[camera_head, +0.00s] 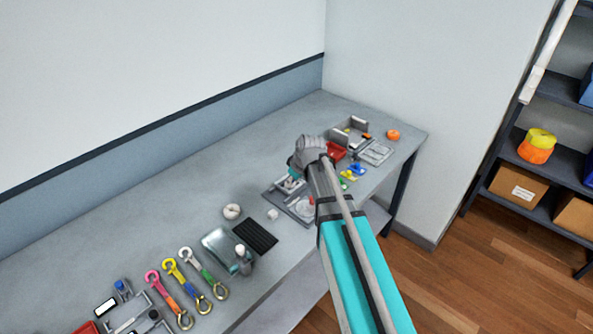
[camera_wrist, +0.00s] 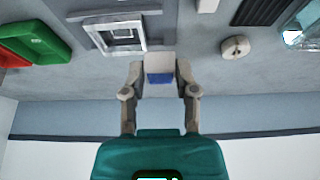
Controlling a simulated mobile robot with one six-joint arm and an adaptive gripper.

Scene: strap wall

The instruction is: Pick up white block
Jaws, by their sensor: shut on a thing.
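In the wrist view, my gripper (camera_wrist: 161,76) has its two fingers closed on the sides of a small white block (camera_wrist: 160,62) with a blue lower face. The block sits between the fingertips, close to a grey square frame (camera_wrist: 124,37). I cannot tell how far it is above the table. In the head view, my gripper (camera_head: 293,175) is over the rear part of a grey tray (camera_head: 281,200); my arm hides much of it, and the held block cannot be made out clearly.
A small white piece (camera_head: 272,214), a white ring (camera_head: 231,211) and a black ribbed mat (camera_head: 255,236) lie left of the tray. A red bin (camera_head: 335,151) and a grey open box (camera_head: 349,131) are to the right. Colourful eye-bolt straps (camera_head: 186,283) lie at front left.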

